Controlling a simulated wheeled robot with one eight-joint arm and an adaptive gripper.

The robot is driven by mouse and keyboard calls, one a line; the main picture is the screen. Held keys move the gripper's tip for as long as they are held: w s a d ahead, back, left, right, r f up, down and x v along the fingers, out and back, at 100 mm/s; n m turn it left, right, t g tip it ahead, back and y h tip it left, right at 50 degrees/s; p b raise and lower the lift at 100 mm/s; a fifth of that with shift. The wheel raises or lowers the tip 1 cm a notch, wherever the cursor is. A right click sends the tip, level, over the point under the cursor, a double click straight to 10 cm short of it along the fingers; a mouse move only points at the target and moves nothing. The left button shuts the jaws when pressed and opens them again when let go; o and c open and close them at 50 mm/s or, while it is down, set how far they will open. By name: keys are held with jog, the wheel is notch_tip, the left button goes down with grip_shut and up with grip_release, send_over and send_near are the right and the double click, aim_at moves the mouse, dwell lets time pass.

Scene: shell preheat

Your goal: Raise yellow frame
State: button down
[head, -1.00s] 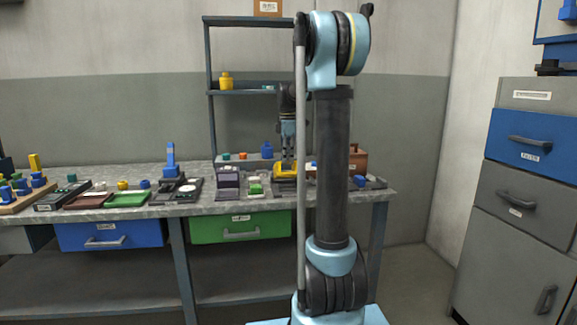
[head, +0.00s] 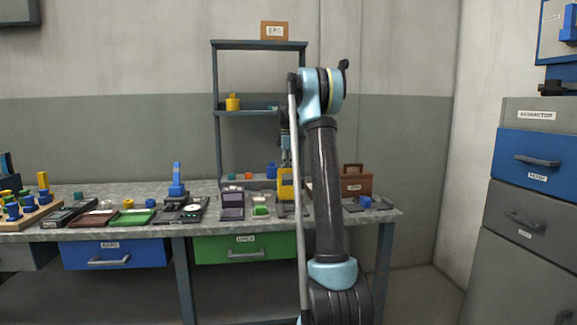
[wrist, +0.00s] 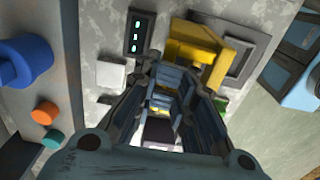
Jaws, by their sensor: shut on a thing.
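The yellow frame (head: 285,187) stands steeply tilted above a dark base on the workbench, in the middle right of the head view. In the wrist view the yellow frame (wrist: 228,62) shows beyond the fingers, beside a grey plate. My gripper (head: 286,160) is at the frame's upper edge, pointing down. In the wrist view my gripper (wrist: 162,90) has its fingers close around something yellow, which I take to be part of the frame. The exact contact is partly hidden by the fingers. My arm hides some of the bench to the right of the frame.
A dark grey device (head: 232,205) and a green-and-white block (head: 260,207) stand left of the frame. A brown box (head: 355,182) stands to the right, behind my arm. A shelf rack (head: 218,140) rises behind. Blue and orange pieces (wrist: 43,112) show in the wrist view.

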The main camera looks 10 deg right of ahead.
jog(key=shift+w+f, duration=0.25)
jog(key=shift+w, duration=0.3)
jog(key=shift+w+f, duration=0.25)
jog(key=shift+w, duration=0.25)
jog(key=shift+d, duration=0.1)
jog(key=shift+w, duration=0.1)
jog(key=shift+w+f, duration=0.15)
jog(key=c, duration=1.8)
grip_release()
jog(key=shift+c, duration=0.2)
jog(key=shift+o, duration=0.8)
jog(key=shift+w+f, duration=0.5)
jog(key=o, duration=0.5)
jog(key=shift+w+f, duration=0.4)
jog(key=shift+c, duration=0.2)
jog(key=shift+s+r, duration=0.65)
jog(key=c, duration=0.5)
